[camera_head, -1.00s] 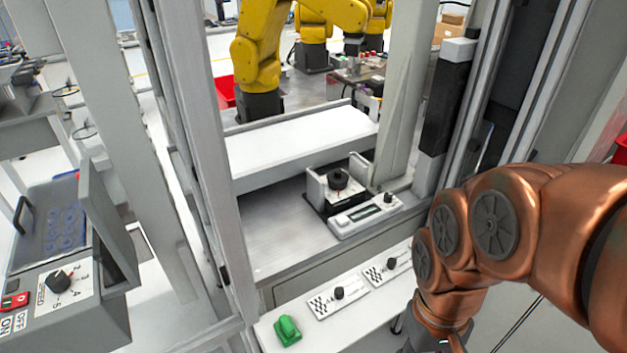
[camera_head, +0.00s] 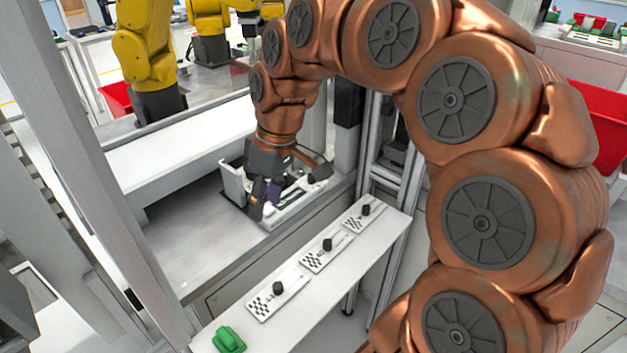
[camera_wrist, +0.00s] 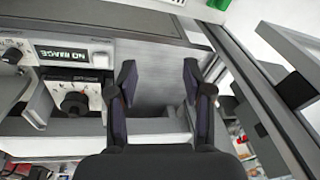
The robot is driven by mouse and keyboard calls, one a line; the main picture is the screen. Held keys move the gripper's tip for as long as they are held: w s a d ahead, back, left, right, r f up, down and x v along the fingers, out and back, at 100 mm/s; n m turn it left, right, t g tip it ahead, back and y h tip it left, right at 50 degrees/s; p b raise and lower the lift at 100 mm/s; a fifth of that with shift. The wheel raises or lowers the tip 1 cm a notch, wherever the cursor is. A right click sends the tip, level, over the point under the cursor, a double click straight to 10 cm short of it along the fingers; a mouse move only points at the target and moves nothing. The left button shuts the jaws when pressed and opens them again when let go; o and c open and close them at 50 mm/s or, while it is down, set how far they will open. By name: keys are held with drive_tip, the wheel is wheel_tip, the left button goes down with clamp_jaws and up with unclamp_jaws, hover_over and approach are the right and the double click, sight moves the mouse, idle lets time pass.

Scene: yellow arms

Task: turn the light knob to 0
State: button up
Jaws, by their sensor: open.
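My gripper (camera_head: 266,198) is open and empty, over the white device inside the cell. In the wrist view, its two dark fingers (camera_wrist: 158,78) stand apart with bare grey surface between them. A black round knob (camera_wrist: 75,103) on a white dial plate sits between upright plates, left of the fingers and apart from them. A smaller dark knob (camera_wrist: 12,55) is farther left, beside a display (camera_wrist: 75,54) reading "NO RANGE". I cannot read which knob is the light knob or its setting.
A front shelf (camera_head: 300,325) carries several small black knobs (camera_head: 327,244) on checkered plates and a green block (camera_head: 228,340). A white ledge (camera_head: 185,150) lies behind the cell's grey surface (camera_head: 190,235). Frame posts (camera_head: 90,150) stand at left. A yellow arm (camera_head: 145,50) is beyond.

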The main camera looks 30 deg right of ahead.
drive_tip(key=w+d+f+n+t+b, duration=0.1)
drive_tip(key=w+d+f+b, duration=0.15)
drive_tip(key=w+d, duration=0.65)
drive_tip(key=t+b, duration=0.2)
drive_tip(key=b, duration=0.1)
approach(312, 178)
drive_tip(key=w+f, duration=0.1)
drive_tip(key=w, duration=0.1)
drive_tip(key=shift+y, duration=0.3)
drive_tip(key=shift+s+d+p+x, duration=0.1)
drive_tip(key=shift+d+p+x, duration=0.1)
drive_tip(key=shift+x, duration=1.05)
drive_tip(key=shift+s+d+p+x, duration=0.1)
drive_tip(key=shift+p+x, duration=0.15)
drive_tip(key=shift+x, duration=1)
drive_tip(key=shift+s+d+p+x, duration=0.1)
drive_tip(key=shift+p+x, duration=0.1)
drive_tip(key=shift+x, duration=1)
drive_tip(key=shift+w+f, duration=0.1)
drive_tip(key=shift+f, duration=0.1)
clamp_jaws()
